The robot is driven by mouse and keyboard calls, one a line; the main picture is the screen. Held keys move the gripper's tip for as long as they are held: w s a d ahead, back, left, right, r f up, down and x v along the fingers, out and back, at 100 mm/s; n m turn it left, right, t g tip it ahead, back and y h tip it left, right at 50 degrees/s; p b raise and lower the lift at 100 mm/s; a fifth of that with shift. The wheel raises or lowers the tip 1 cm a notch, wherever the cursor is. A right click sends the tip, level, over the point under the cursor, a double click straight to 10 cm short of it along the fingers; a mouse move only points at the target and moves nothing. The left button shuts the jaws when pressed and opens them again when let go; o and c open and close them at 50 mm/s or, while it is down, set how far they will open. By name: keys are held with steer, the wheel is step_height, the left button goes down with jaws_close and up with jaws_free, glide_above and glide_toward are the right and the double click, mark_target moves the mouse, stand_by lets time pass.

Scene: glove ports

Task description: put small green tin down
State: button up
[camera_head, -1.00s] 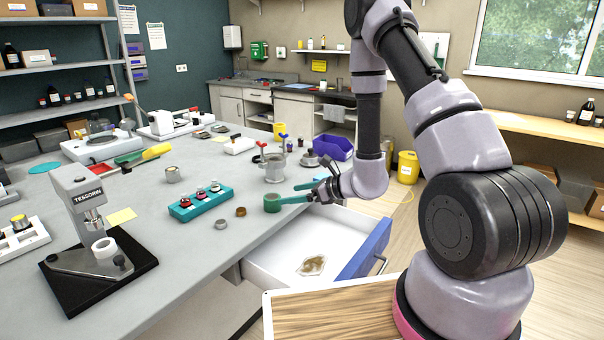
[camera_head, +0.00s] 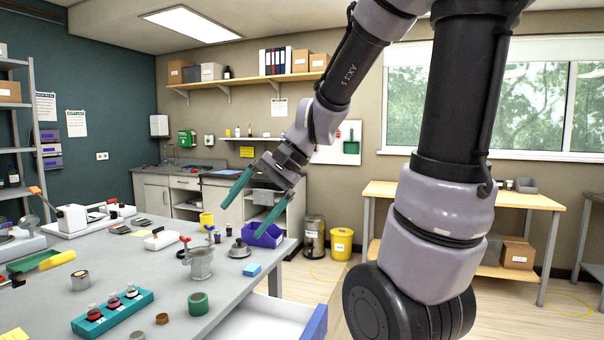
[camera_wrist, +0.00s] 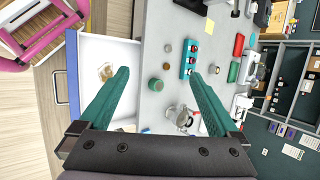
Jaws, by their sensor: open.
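The small green tin (camera_head: 198,303) stands upright on the grey bench top, near the bench edge above the open drawer. In the wrist view the tin (camera_wrist: 156,85) shows from above, between my fingers but well below them. My gripper (camera_head: 254,203) is open and empty, raised in the air above the far right end of the bench. Its two long teal fingers (camera_wrist: 158,98) are spread wide with nothing between them.
A teal rack with red-capped vials (camera_head: 112,312), a metal pot (camera_head: 201,262) and a blue block (camera_head: 252,270) stand near the tin. A purple bin (camera_head: 262,236) sits behind. The white drawer (camera_head: 262,322) is open beside the bench.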

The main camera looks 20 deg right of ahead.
steer(key=s+d+r+n+t+h, duration=0.3)
steer(key=d+r, duration=0.4)
steer(key=d, duration=0.3)
steer(key=s+t+h, duration=0.1)
steer(key=t+h, duration=0.1)
steer(key=shift+s+r+h, duration=0.2)
steer(key=shift+r+h, duration=0.1)
steer(key=shift+r, duration=0.1)
